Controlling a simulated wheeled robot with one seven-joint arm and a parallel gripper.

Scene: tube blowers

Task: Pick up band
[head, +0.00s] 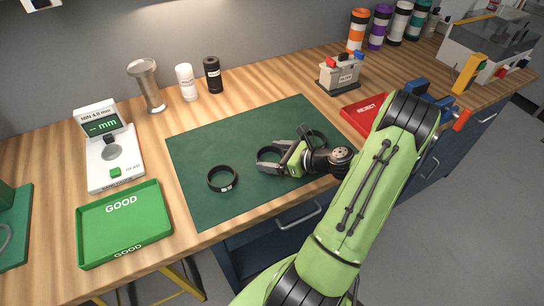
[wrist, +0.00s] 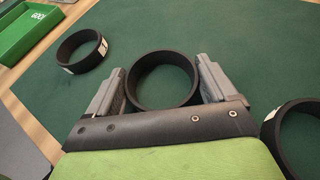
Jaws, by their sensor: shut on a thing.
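Several black bands are in view. The middle band (head: 259,157) is between the fingers of my gripper (head: 279,154) over the green mat. In the wrist view the fingers of my gripper (wrist: 163,86) press on opposite sides of this band (wrist: 163,103), which shows as a full ring. I cannot tell whether it still touches the mat. A second band (head: 211,185) with a white label lies to the left on the mat; it also shows in the wrist view (wrist: 88,66). A third band (head: 320,132), partly hidden behind my gripper, shows at the right edge of the wrist view (wrist: 275,135).
The green mat (head: 200,150) has free room at its back left. A green GOOD tray (head: 123,260) and a gauge (head: 112,175) stand at left. A red REJECT tray (head: 362,112) is at right, partly behind my arm. Cups and a small device (head: 340,76) stand behind.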

